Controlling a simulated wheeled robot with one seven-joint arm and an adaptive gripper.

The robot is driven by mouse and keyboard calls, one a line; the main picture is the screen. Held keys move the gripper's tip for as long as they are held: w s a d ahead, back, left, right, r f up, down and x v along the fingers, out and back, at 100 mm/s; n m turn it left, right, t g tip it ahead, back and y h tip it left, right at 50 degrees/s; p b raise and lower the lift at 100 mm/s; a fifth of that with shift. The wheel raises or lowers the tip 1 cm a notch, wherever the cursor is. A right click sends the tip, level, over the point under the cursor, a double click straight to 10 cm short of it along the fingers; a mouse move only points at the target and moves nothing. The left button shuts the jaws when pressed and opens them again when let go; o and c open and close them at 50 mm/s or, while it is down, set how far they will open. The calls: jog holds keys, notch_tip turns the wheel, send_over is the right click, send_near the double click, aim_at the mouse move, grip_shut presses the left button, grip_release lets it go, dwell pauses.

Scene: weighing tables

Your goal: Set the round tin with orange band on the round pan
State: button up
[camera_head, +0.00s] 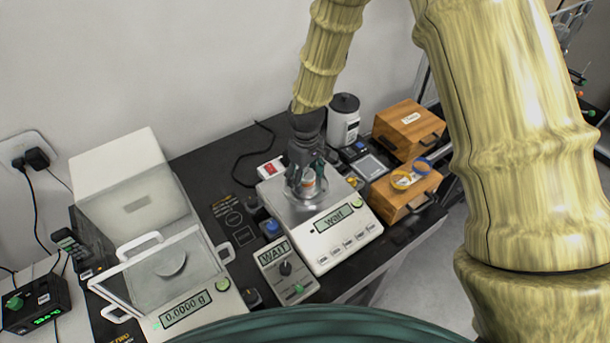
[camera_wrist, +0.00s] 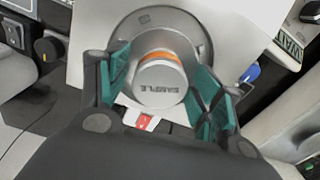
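The round tin with orange band (camera_wrist: 160,85) is small, with a silver lid marked SAMPLE. It stands between the teal fingers of my gripper (camera_head: 307,182), with a finger close against each side. In the wrist view, my gripper (camera_wrist: 160,75) reaches around it and its orange band shows beyond the lid. The round pan (camera_wrist: 203,42) is a grey metal disc directly beneath the tin. In the head view, the tin (camera_head: 308,184) is upright at the round pan (camera_head: 291,199) of the middle scale. I cannot tell whether its base touches the pan.
A larger balance with a glass shield (camera_head: 160,262) stands at left, reading 0.0000 g. A handheld meter (camera_head: 285,268) lies in front. Wooden boxes (camera_head: 408,130), a white canister (camera_head: 343,122) and a small scale (camera_head: 370,166) crowd the right.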

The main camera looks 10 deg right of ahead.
aim_at(306, 174)
jog(key=shift+r, duration=0.25)
notch_tip(306, 174, up, 12)
jog(key=b, duration=0.3)
jog(key=shift+b, duration=0.4)
dwell(0.5)
